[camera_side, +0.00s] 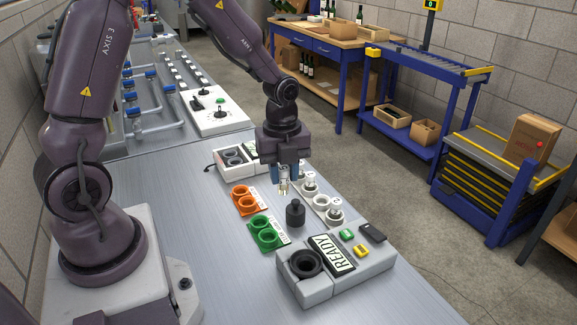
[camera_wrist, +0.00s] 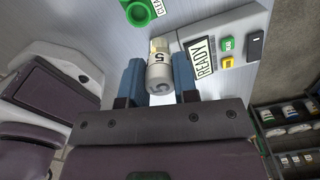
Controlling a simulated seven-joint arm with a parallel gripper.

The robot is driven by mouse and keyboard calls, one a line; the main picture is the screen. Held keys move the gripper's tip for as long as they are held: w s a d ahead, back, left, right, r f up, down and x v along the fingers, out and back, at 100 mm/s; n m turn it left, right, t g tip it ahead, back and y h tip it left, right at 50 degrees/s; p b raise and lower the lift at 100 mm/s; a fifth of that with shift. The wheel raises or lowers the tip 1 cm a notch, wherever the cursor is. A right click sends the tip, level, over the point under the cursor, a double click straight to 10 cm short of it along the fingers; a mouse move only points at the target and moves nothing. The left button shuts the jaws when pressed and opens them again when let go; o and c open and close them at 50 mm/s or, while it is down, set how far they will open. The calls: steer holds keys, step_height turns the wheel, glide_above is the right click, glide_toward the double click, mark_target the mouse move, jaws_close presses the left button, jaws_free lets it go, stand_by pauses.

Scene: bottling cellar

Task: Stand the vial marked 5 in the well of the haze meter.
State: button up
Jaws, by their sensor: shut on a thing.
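In the wrist view the vial (camera_wrist: 160,66), with a pale label marked 5, sits between the two blue fingers of my gripper (camera_wrist: 158,78). The haze meter (camera_side: 345,270) is a light grey box at the bench's front, with a READY display (camera_side: 331,253) and a black-ringed well (camera_side: 306,263). The well looks empty. In the wrist view the meter (camera_wrist: 233,30) is at the upper right; its well is hidden.
A black knobbed cylinder (camera_side: 295,213) stands on the bench between my gripper and the meter. Green rings (camera_side: 265,233) and orange rings (camera_side: 243,199) lie to the left. A grey box (camera_side: 229,160) stands behind.

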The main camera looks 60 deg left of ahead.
steer(key=s+d+f+m, duration=0.15)
steer(key=d+m, duration=0.25)
steer(key=d, duration=0.8)
glide_above(306, 255)
steer(key=s+d, duration=0.1)
steer(key=d, duration=0.1)
steer(key=shift+a+f, duration=0.1)
steer(key=shift+f, duration=2.55)
steer(key=shift+f, duration=0.35)
steer(key=shift+f, duration=0.85)
steer(key=shift+f, duration=0.25)
steer(key=shift+f, duration=0.85)
